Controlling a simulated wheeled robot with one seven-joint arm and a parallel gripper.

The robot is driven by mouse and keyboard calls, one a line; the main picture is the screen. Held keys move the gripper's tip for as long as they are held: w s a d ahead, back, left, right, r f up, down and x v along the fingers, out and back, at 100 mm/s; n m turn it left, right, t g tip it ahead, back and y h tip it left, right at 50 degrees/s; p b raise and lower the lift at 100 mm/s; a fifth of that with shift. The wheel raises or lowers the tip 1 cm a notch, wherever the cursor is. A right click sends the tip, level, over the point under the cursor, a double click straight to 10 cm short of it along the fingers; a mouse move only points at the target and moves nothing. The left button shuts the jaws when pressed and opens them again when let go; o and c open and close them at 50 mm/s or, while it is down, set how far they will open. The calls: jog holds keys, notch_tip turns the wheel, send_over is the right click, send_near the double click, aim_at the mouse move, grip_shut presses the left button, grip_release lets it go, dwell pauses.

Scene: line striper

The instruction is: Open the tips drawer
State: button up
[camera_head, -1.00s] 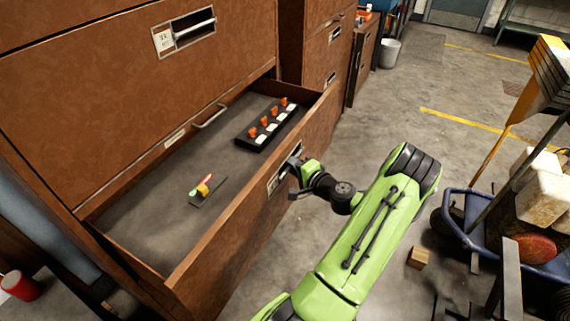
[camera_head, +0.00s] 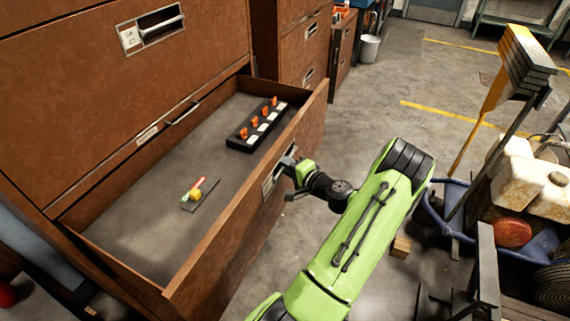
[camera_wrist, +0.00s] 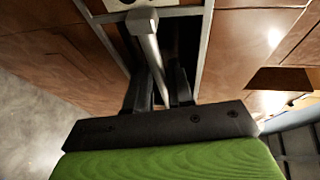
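A wide brown wooden drawer (camera_head: 225,260) stands pulled well out of its cabinet, its inside visible from above. Its front carries a metal pull handle (camera_wrist: 148,45). My gripper (camera_head: 288,165) is at this handle, against the drawer front. In the wrist view my gripper's dark fingers (camera_wrist: 165,78) lie on both sides of the handle bar and appear closed on it; the exact contact is partly hidden. Inside the drawer lie a black rack (camera_head: 238,142) with several orange-and-white pieces and a small dark plate (camera_head: 207,197) with a yellow, red and green piece.
Above is a closed drawer (camera_head: 80,70) with its own handle. A second brown cabinet (camera_head: 278,40) stands behind. At right are a blue cart (camera_head: 455,190) with loaded items and a small wooden block (camera_head: 401,247) on the floor.

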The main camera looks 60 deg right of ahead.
jog(key=p+v, duration=0.1)
jog(key=v, duration=1.4)
jog(key=shift+s, duration=0.35)
jog(key=shift+a, duration=0.1)
